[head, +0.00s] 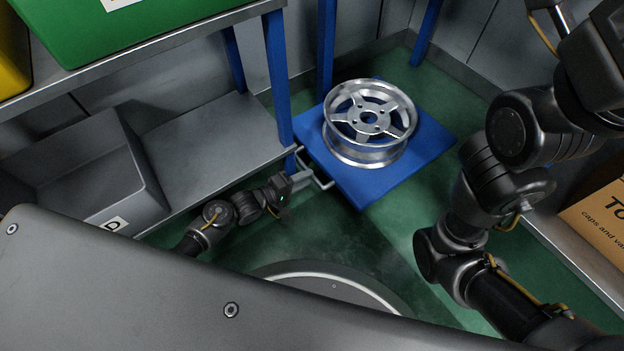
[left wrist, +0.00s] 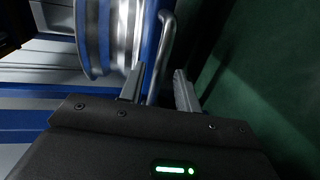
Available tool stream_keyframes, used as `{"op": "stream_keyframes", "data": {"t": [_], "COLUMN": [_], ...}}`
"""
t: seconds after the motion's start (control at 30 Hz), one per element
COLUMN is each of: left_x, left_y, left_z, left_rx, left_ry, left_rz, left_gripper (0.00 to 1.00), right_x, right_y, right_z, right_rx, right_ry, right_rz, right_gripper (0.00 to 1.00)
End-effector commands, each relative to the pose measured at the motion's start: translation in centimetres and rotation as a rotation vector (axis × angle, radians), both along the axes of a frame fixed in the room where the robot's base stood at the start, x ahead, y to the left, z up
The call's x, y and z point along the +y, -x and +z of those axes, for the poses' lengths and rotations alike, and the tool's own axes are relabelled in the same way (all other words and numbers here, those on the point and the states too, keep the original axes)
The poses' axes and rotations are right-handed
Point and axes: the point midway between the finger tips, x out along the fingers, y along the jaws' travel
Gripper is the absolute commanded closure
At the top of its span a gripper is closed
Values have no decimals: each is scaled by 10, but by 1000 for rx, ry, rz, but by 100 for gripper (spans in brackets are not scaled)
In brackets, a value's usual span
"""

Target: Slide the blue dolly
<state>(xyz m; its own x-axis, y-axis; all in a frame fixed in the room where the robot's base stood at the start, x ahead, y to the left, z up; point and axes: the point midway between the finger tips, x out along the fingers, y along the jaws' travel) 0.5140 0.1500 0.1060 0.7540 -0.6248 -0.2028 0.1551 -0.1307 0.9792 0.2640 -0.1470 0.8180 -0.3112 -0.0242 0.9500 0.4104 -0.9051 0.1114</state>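The blue dolly (head: 350,187) is a flat blue platform on the green floor, in the upper middle of the head view. A silver wheel rim (head: 368,122) lies on it. A metal handle (head: 318,172) sticks out from its near left side. My left gripper (head: 303,179) is low beside this handle. In the left wrist view its two fingers (left wrist: 160,90) are apart, and the handle bar (left wrist: 166,45) runs down between them. I cannot tell whether they touch it. The wheel rim (left wrist: 108,35) shows there too. My right gripper is out of view; only my right arm shows.
A blue-legged metal shelf (head: 205,140) stands left of the dolly, with a grey bin (head: 95,170) on its lower level and a green bin (head: 110,30) above. A cardboard box (head: 600,215) is at the right. Walls close in behind the dolly; green floor is free in front.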

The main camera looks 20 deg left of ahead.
Motion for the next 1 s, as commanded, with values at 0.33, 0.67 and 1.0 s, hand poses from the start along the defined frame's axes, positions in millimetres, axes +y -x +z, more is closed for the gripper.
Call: {"op": "stream_keyframes", "data": {"t": [0.33, 0.67, 1.0], "left_x": [-21, -22, -22], "left_y": [-25, -26, -25], "left_z": [-8, -6, -7], "left_rx": [1, 0, 0], "left_ry": [1, 0, 0], "left_rz": [0, 0, 0], "left_gripper": [67, 75, 100], "right_x": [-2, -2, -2], "right_y": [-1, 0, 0], "right_z": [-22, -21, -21], "right_rx": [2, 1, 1], "right_ry": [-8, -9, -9], "right_rz": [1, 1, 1], "right_gripper": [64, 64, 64]}}
